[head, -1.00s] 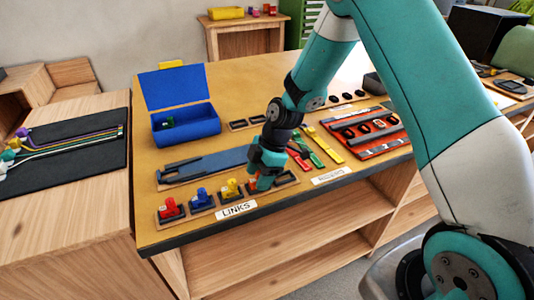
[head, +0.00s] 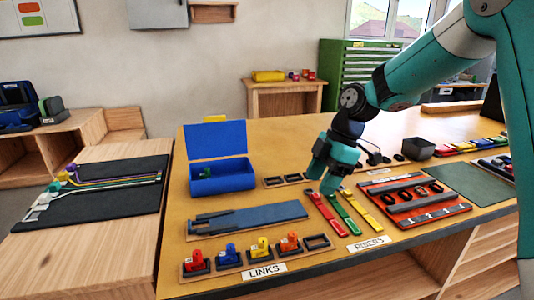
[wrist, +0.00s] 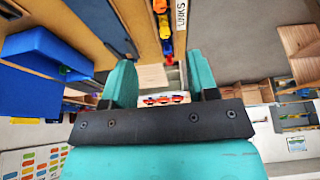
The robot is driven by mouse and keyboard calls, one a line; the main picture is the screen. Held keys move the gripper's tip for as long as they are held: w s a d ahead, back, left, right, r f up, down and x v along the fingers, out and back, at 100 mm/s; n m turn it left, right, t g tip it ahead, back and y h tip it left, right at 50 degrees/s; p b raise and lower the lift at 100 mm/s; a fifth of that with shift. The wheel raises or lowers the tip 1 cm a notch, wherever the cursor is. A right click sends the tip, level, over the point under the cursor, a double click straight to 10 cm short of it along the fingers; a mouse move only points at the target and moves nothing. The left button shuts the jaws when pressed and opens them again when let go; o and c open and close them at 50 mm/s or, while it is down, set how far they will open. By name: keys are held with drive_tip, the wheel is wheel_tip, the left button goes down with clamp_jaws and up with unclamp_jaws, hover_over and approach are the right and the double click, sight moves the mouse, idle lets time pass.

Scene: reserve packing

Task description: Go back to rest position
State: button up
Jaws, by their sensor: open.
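My gripper (head: 328,184) is raised over the worktable, above the area between the blue box and the red, green and yellow strips. In the wrist view its two teal fingers (wrist: 162,82) stand apart with nothing held between them. Below it, a row of link pieces sits in dark holders at the front edge: red (head: 194,261), blue (head: 228,253), yellow (head: 260,246) and orange (head: 290,242). The holder at the right end of the row (head: 317,241) is empty. The gripper is clear of them all.
The open blue box (head: 222,180) holds a small green piece. A blue-grey slotted plate (head: 250,218) lies behind the links. A red tray with black rings (head: 412,203) is to the right. A black mat with cables (head: 90,200) lies on the left bench. Air above the table is open.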

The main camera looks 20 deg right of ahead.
drive_tip(key=s+a+r+m, duration=0.2)
drive_tip(key=s+a+m, duration=0.3)
drive_tip(key=s, duration=0.7)
drive_tip(key=s+a+r+m, duration=0.3)
drive_tip(key=s+a+m, duration=0.3)
drive_tip(key=s, duration=0.7)
drive_tip(key=shift+a+r, duration=0.15)
drive_tip(key=shift+a, duration=0.05)
drive_tip(key=shift+w, duration=0.1)
